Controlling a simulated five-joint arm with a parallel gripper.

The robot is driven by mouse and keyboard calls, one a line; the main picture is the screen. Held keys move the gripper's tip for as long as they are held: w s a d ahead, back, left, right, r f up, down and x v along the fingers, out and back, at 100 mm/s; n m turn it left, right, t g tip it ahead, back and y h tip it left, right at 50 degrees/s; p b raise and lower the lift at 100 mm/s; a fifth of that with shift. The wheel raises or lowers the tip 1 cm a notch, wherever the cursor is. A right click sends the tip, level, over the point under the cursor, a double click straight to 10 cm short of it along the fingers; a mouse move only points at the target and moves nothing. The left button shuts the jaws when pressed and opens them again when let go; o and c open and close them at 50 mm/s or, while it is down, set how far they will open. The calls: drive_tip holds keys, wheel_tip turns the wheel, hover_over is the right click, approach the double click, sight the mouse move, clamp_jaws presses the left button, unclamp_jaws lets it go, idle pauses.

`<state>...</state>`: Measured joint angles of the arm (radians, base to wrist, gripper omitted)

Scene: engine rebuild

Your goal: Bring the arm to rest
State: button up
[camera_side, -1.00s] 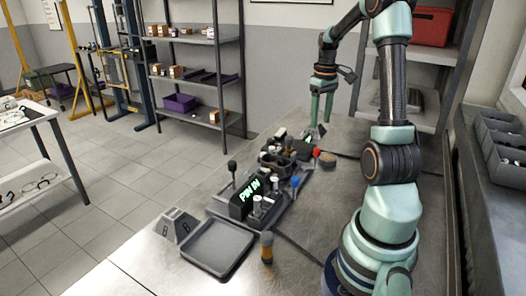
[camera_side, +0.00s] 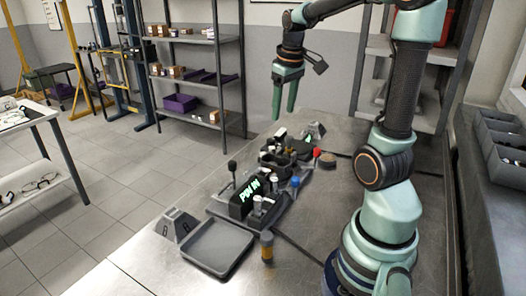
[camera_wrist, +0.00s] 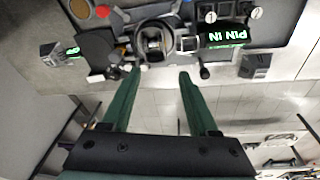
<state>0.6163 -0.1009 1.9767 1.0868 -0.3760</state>
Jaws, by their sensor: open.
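My gripper (camera_side: 284,112) is in the air above the far end of the workbench (camera_side: 325,205), pointing down. Its two green fingers are apart with nothing between them. In the wrist view the open fingers (camera_wrist: 160,72) also show, with the assembly fixture beyond them. The black fixture (camera_side: 243,205) sits on the bench with a display (camera_side: 254,192) reading "PIN IN". The same display shows in the wrist view (camera_wrist: 222,36). A round dark ring part (camera_wrist: 153,40) sits in the fixture.
An empty grey tray (camera_side: 218,246) lies at the bench's near end, beside a small grey block (camera_side: 176,226) and an orange-banded cylinder (camera_side: 267,246). A red button (camera_side: 316,153) and a brown disc (camera_side: 327,160) are near the fixture. Grey bins (camera_side: 502,150) line the right.

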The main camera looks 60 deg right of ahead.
drive_tip(key=s+a+n+t+y, duration=0.1)
drive_tip(key=a+t, duration=0.3)
drive_tip(key=a, duration=1.7)
drive_tip(key=shift+s+a+r+n, duration=0.3)
drive_tip(key=shift+s+n, duration=0.1)
drive_tip(key=shift+n, duration=0.5)
